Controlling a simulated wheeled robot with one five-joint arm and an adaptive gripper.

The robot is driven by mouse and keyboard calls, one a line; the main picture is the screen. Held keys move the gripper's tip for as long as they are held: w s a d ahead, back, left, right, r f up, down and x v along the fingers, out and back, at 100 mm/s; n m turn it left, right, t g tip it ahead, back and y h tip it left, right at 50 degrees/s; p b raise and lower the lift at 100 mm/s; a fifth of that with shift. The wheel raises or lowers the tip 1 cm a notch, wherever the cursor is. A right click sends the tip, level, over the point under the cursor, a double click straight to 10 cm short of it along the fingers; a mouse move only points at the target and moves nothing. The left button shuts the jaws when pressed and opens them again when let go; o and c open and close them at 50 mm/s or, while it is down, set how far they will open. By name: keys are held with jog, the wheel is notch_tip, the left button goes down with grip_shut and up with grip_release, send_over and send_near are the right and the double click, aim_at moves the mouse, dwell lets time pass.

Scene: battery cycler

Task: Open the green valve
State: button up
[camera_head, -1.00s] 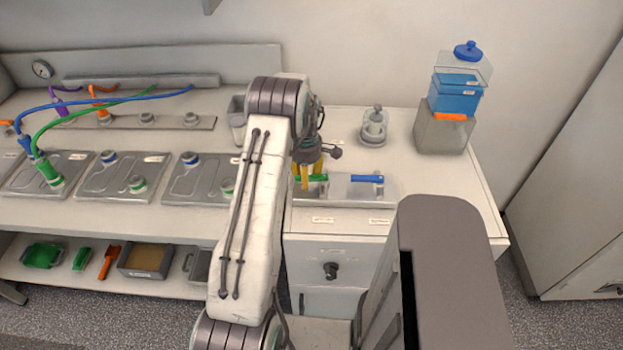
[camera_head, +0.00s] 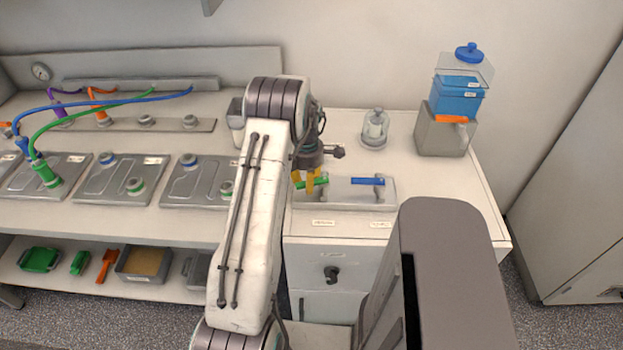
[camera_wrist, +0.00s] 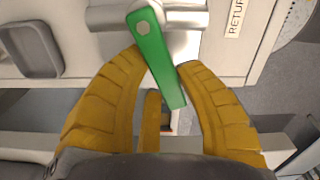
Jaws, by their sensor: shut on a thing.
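The green valve handle (camera_head: 316,184) is a flat green lever on the grey valve block (camera_head: 345,195) on the right-hand cabinet. In the wrist view the green lever (camera_wrist: 158,58) is fixed by a pivot bolt at its upper end, and its free end slants down to the right. My gripper (camera_head: 310,182) has yellow fingers and reaches down onto this lever. In the wrist view my gripper (camera_wrist: 162,66) is shut on the lever, one finger on each side. In the head view the fingers hide part of it.
A blue valve handle (camera_head: 368,181) lies crosswise on the same block, to the right. A clear jar (camera_head: 375,129) and a grey box with a blue container (camera_head: 458,96) stand behind. Battery plates with hoses (camera_head: 118,178) fill the left bench.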

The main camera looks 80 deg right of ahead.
jog(key=shift+s+a+n+b, duration=0.2)
jog(key=shift+a+n, duration=0.25)
jog(key=shift+n, duration=0.4)
jog(key=shift+s+a+n+b, duration=0.1)
jog(key=shift+a+n+b, duration=0.25)
jog(key=shift+n, duration=0.5)
jog(key=shift+a, duration=0.1)
jog(key=shift+f, duration=0.1)
jog(key=shift+s+a+n+b, duration=0.2)
jog(key=shift+s+n, duration=0.05)
jog(key=shift+n, duration=0.35)
jog(key=shift+s+a+n+b, duration=0.15)
jog(key=shift+s+n, duration=0.05)
jog(key=shift+n, duration=0.4)
jog(key=shift+s+a+n+b, duration=0.2)
jog(key=shift+s+a+n, duration=0.15)
jog(key=shift+n, duration=0.65)
jog(key=shift+s+a+n+b, duration=0.2)
jog(key=shift+s+n, duration=0.15)
jog(key=shift+n, duration=0.65)
jog(key=o, duration=0.4)
jog(key=shift+s, duration=0.1)
